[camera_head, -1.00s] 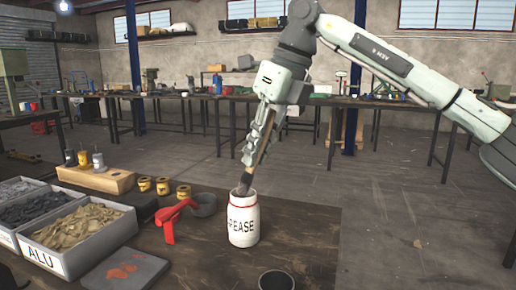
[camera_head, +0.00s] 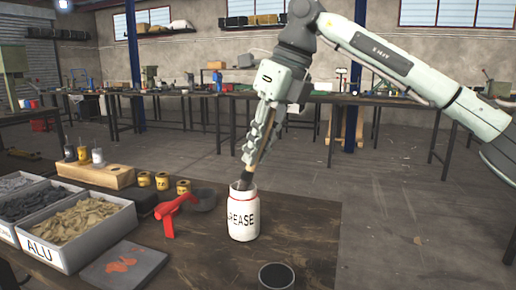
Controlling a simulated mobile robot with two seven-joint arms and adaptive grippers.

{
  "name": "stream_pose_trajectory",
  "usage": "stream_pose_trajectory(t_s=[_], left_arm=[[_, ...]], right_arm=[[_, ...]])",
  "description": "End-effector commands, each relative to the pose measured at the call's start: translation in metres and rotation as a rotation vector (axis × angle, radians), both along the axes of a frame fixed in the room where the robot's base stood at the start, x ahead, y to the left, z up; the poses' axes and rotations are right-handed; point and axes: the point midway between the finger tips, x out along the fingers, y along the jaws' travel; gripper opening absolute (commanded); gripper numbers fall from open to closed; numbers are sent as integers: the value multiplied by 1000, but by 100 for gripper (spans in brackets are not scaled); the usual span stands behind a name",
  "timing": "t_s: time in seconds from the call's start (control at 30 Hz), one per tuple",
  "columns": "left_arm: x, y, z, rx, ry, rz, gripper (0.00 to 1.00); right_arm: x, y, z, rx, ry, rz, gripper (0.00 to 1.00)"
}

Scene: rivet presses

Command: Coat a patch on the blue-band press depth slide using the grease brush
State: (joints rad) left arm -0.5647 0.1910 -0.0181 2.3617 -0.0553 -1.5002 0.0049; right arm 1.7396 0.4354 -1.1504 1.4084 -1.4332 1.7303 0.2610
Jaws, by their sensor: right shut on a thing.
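The grease brush (camera_head: 247,178) is in my right gripper (camera_head: 257,150), which is shut on its handle above the grease jar. The brush points down, and its dark bristles are at the mouth of the jar. The white jar (camera_head: 243,218), lettered "GREASE", stands upright and open on the workbench. How deep the bristles sit in the jar cannot be told. The blue-band press and its depth slide cannot be made out in this view. My left gripper is not in view.
A black-topped round container (camera_head: 276,276) stands at the front edge. Parts bins (camera_head: 92,247), a grey plate (camera_head: 122,270), a wooden block (camera_head: 95,174) and small yellow cans (camera_head: 162,181) fill the left. The bench right of the jar is clear.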

Motion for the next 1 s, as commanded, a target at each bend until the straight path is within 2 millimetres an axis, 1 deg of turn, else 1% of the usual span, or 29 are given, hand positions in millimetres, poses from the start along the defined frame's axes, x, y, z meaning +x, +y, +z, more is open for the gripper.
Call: stream_pose_trajectory(t_s=[1.0], left_arm=[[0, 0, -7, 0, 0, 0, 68]], right_arm=[[0, 0, -11, 0, 0, 0, 0]])
